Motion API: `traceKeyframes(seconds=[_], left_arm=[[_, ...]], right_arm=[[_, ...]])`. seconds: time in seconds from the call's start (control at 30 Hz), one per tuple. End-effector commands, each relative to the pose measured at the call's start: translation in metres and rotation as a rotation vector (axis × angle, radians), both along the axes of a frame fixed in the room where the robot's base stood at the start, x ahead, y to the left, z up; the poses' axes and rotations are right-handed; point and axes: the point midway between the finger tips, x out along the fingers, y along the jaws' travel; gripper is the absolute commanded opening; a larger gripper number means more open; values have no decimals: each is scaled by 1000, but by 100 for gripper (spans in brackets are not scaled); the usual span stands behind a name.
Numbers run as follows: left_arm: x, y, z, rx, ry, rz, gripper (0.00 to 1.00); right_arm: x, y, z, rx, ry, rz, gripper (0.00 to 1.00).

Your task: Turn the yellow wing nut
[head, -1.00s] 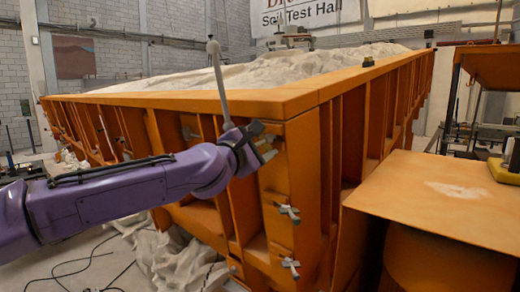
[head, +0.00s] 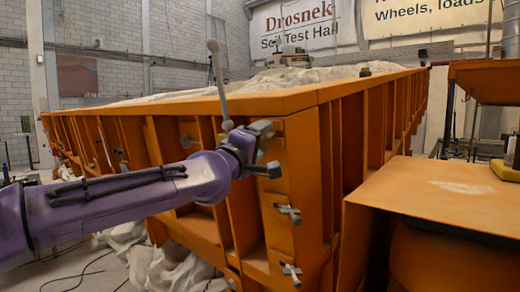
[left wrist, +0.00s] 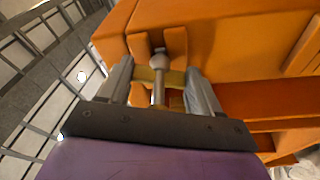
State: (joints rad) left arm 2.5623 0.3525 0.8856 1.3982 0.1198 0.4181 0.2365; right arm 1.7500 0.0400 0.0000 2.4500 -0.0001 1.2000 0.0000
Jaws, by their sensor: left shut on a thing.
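My left gripper (head: 264,150) is at the near corner of the orange sandbed (head: 290,102), just below its top rim. In the left wrist view its two grey fingers (left wrist: 158,82) stand on either side of a yellow piece (left wrist: 174,78), which looks like the yellow wing nut, and are shut on it. A grey rod with a round end (left wrist: 158,62) stands in front of the yellow piece and hides its middle. In the head view the gripper hides the yellow wing nut. My right gripper is not in view.
Grey wing fasteners (head: 288,213) sit lower on the corner post. A grey ball-topped rod (head: 217,80) rises beside my left wrist. An orange table (head: 440,200) stands close on the right. Crumpled pale sacks (head: 170,265) lie on the floor below.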

Motion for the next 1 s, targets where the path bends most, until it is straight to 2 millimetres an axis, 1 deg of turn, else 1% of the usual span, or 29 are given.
traceKeyframes(seconds=[0.03,0.1,0.53,0.73,1.0], left_arm=[[0,0,-5,35,-26,8,33],[0,0,-5,89,-64,19,33],[2,2,-6,412,-300,91,33],[3,3,-6,562,-407,123,33],[4,4,-4,735,-533,160,33]], right_arm=[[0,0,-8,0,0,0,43],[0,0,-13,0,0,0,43],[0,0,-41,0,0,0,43],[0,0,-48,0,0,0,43],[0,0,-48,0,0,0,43]])
